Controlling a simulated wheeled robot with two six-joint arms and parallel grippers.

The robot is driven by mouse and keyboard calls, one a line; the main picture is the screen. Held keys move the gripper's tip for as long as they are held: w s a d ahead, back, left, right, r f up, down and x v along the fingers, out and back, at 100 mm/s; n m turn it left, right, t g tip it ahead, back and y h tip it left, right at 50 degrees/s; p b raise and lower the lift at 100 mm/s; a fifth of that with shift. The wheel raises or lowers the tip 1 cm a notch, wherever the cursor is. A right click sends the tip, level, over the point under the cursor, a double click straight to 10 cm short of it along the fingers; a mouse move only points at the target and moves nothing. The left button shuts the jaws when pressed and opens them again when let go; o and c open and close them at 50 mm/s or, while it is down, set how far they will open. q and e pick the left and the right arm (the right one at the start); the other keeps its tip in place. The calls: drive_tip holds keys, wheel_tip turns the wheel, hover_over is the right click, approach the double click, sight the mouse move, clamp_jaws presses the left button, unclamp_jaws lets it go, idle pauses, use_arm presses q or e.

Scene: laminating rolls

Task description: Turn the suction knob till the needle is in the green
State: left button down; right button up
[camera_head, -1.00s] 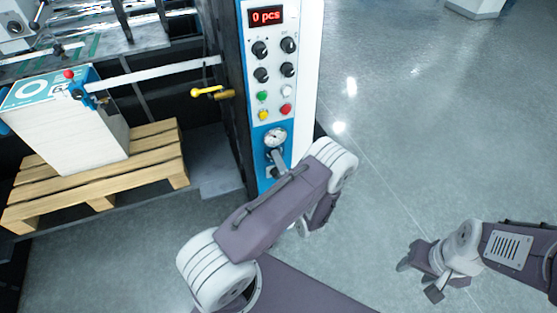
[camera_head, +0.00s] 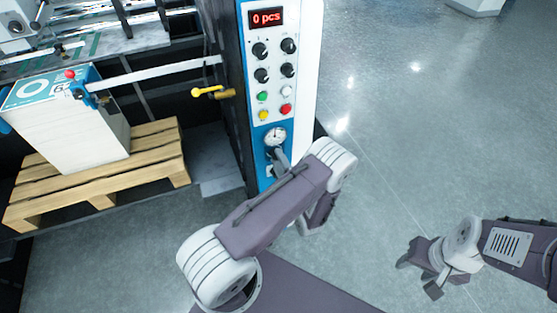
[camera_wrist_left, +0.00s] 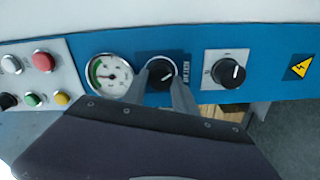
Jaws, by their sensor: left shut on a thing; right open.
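The suction knob (camera_wrist_left: 160,72) is black and round, on the blue panel strip, with a small label beside it that I cannot read. My left gripper (camera_wrist_left: 160,88) is shut on it, one grey finger on each side. In the head view, the left gripper (camera_head: 278,160) is at the panel's lower part, and the knob is hidden there. The round white gauge (camera_wrist_left: 109,75) sits just left of the knob and shows a green arc along its left edge. Its needle is too small to read surely. My right gripper (camera_head: 428,268) is open and empty, far from the panel.
A second black knob (camera_wrist_left: 229,73) and a yellow warning sign (camera_wrist_left: 299,67) are right of the suction knob. Buttons and dials sit higher on the control panel (camera_head: 273,75). A paper stack (camera_head: 85,135) stands on a wooden pallet (camera_head: 150,165) at left. Floor at right is clear.

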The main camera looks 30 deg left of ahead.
idle(0.3)
use_arm(q)
drive_tip(key=c, duration=1)
unclamp_jaws()
drive_tip(key=b+v, duration=0.2)
drive_tip(key=v, duration=0.7)
